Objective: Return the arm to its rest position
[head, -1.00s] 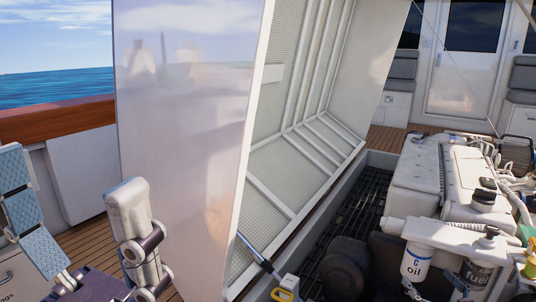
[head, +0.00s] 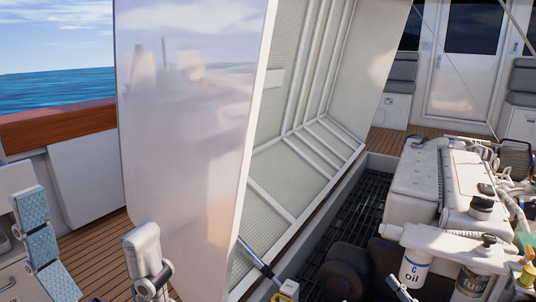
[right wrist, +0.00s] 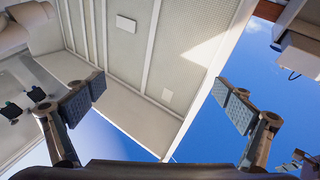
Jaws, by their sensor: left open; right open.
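My left gripper (head: 92,250) shows at the lower left of the head view. Its fingers are spread wide, one with blue ribbed pads and one grey, and nothing is between them. It is left of the raised engine hatch (head: 188,130), whose glossy white outer face stands tall and tilted. I cannot tell whether the grey finger touches the hatch. My right gripper (right wrist: 158,105) shows in the right wrist view, open and empty. The hatch's ribbed underside (right wrist: 130,50) is beyond its fingers, with sky around it.
The open engine bay (head: 352,215) lies right of the hatch, with a white engine (head: 415,185), an oil filter (head: 414,268) and hoses. A support strut (head: 256,258) rises at the hatch's lower edge. Wooden deck (head: 95,240) lies at the left, below the wooden-topped side wall (head: 58,127).

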